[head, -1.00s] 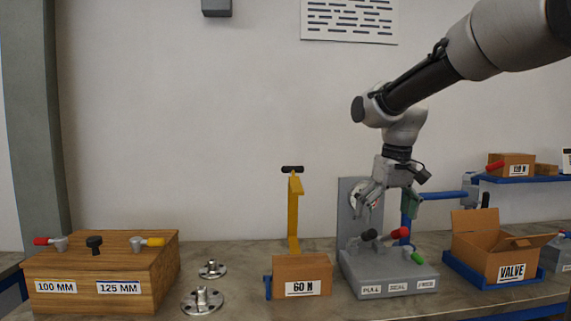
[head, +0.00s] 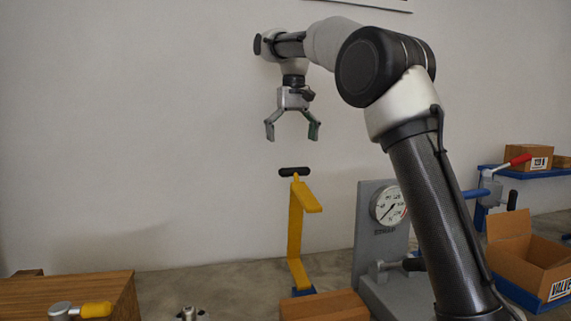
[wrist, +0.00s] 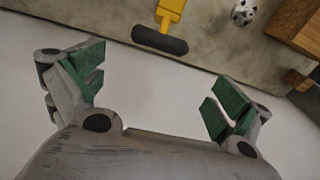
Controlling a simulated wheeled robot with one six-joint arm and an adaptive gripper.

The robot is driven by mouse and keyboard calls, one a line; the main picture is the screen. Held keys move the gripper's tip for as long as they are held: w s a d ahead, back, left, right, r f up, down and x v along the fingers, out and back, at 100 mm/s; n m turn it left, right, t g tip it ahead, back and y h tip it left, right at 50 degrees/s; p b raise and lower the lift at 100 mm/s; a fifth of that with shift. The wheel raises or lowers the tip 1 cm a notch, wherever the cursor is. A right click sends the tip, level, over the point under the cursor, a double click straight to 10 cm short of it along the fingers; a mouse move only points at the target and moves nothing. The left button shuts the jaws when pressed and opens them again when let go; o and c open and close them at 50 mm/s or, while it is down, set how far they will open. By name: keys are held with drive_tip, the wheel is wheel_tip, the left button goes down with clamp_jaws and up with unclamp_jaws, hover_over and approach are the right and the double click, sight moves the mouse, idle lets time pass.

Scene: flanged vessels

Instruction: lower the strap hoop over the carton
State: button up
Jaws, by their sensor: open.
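The likely strap hoop (head: 296,235) is a yellow upright piece with a short forward arm and a black crossbar handle (head: 295,172) on top. It stands behind the brown carton (head: 325,306), whose lower part is cut off by the frame. My gripper (head: 291,136) is open and empty, pointing down, and appears a short way above the handle. In the wrist view, my gripper's green-padded fingers (wrist: 155,85) are spread, and the black handle (wrist: 160,40) lies apart from them, toward the top edge.
A grey stand with a round gauge (head: 387,207) is right of the yellow piece. A wooden box (head: 75,292) is at lower left, with a metal flanged part (head: 190,314) beside it. An open carton (head: 525,262) is at right.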

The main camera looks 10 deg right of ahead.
drive_tip(key=shift+s+d, duration=0.15)
drive_tip(key=shift+s, duration=0.35)
drive_tip(key=shift+s+g, duration=0.15)
drive_tip(key=shift+g, duration=0.15)
wheel_tip(320, 180, down, 8)
drive_tip(key=shift+r, duration=0.1)
